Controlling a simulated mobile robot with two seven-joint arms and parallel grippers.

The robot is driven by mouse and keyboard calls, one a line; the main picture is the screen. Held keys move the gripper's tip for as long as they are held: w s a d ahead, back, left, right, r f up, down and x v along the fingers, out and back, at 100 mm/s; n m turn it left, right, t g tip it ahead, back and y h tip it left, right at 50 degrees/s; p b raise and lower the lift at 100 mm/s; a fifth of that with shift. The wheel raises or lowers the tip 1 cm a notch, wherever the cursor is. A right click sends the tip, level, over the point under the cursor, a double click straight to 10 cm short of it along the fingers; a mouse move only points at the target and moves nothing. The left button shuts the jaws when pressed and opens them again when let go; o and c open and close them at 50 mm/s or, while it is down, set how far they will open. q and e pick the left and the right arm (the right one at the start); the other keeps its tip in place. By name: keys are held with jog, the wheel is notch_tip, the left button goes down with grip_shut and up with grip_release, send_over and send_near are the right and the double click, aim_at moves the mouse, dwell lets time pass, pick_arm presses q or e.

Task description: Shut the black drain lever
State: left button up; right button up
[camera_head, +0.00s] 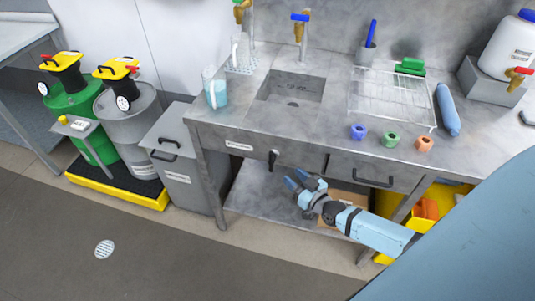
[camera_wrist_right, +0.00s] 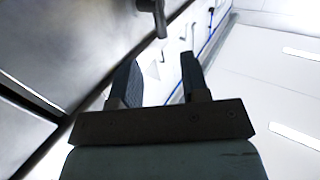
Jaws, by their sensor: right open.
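The black drain lever (camera_head: 273,158) sits on the front panel of the steel sink bench, below the basin (camera_head: 291,88), and points downward. In the right wrist view a dark lever-like part (camera_wrist_right: 152,12) shows at the top edge, beyond the fingertips and partly cut off. My right gripper (camera_head: 297,178) is below and slightly right of the lever in the head view. Its fingers are apart with nothing between them (camera_wrist_right: 158,82), and it appears clear of the lever. My left gripper is not in view.
A drawer handle (camera_head: 373,181) is on the bench front, right of the lever. A lower shelf (camera_head: 252,205) lies under the bench. A grey bin (camera_head: 180,165) stands left of it, with drums (camera_head: 130,118) on a yellow-edged platform (camera_head: 118,190) farther left. The floor in front is open.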

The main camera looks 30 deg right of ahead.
aim_at(271, 158)
jog(key=w, duration=0.3)
jog(key=w+a, duration=0.1)
jog(key=w, duration=0.7)
jog(key=shift+a, duration=0.2)
grip_shut()
